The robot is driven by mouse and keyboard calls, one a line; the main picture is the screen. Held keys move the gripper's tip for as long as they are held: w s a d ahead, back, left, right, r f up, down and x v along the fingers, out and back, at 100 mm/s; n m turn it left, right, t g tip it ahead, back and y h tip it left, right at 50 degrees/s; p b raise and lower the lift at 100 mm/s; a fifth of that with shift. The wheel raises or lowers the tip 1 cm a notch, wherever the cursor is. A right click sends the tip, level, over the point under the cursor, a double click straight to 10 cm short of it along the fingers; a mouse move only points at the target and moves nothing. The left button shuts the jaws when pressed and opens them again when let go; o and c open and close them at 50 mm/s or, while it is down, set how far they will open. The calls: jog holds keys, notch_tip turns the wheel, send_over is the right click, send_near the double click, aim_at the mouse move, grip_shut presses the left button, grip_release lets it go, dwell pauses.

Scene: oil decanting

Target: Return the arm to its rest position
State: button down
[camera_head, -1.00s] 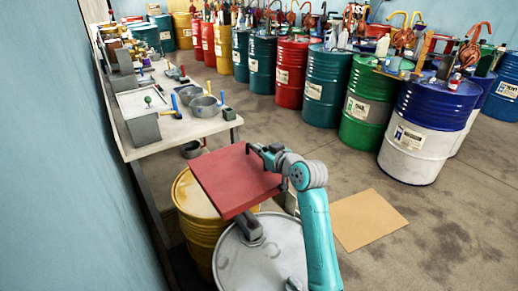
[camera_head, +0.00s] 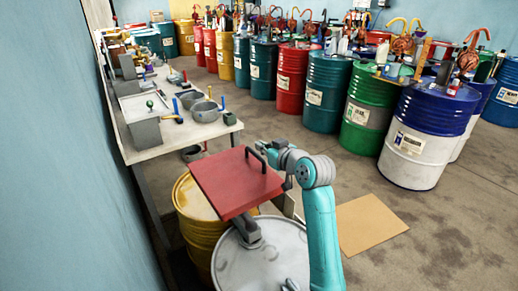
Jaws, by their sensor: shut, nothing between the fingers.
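My teal arm (camera_head: 321,225) rises from the bottom of the head view, bends at the elbow and reaches left. My dark gripper (camera_head: 264,147) is at its end, by the upper right edge of a red panel (camera_head: 222,182). The gripper is small here and its fingers are hard to make out; it is shut and holds nothing. A dark arched bar shows over the panel close to the gripper; whether they touch I cannot tell.
A yellow drum (camera_head: 195,222) and a grey-topped drum (camera_head: 250,262) stand below the panel. A long workbench (camera_head: 150,150) with tools and pots runs along the left wall. A cardboard sheet (camera_head: 370,224) lies on open floor; several coloured drums line the back right.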

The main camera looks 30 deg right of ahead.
jog(key=v, duration=0.6)
jog(key=shift+s+a, duration=0.15)
jog(key=shift+s, duration=0.1)
jog(key=shift+m+h, duration=0.4)
jog(key=shift+m, duration=0.4)
jog(key=s+a+f, duration=0.2)
jog(key=f, duration=0.2)
jog(key=s+a+f, duration=0.2)
jog(key=f, duration=0.2)
jog(key=s+a+f, duration=0.2)
jog(key=f, duration=0.3)
jog(key=shift+s+a, duration=0.15)
jog(key=shift+a, duration=0.05)
jog(key=s+a+f, duration=0.3)
jog(key=s+f, duration=0.2)
jog(key=s, duration=0.1)
jog(key=s+a+f, duration=0.4)
jog(key=s+f, duration=0.1)
jog(key=s, duration=0.1)
jog(key=s+a+r, duration=0.1)
jog(key=s+a, duration=0.2)
jog(key=s, duration=1.1)
jog(key=s+a+r+n, duration=0.1)
jog(key=s+a, duration=0.2)
jog(key=s, duration=1.1)
jog(key=shift+s+a+g+y, duration=0.3)
jog(key=shift+s+a+y, duration=0.05)
jog(key=shift+y, duration=0.05)
jog(key=shift+r, duration=0.1)
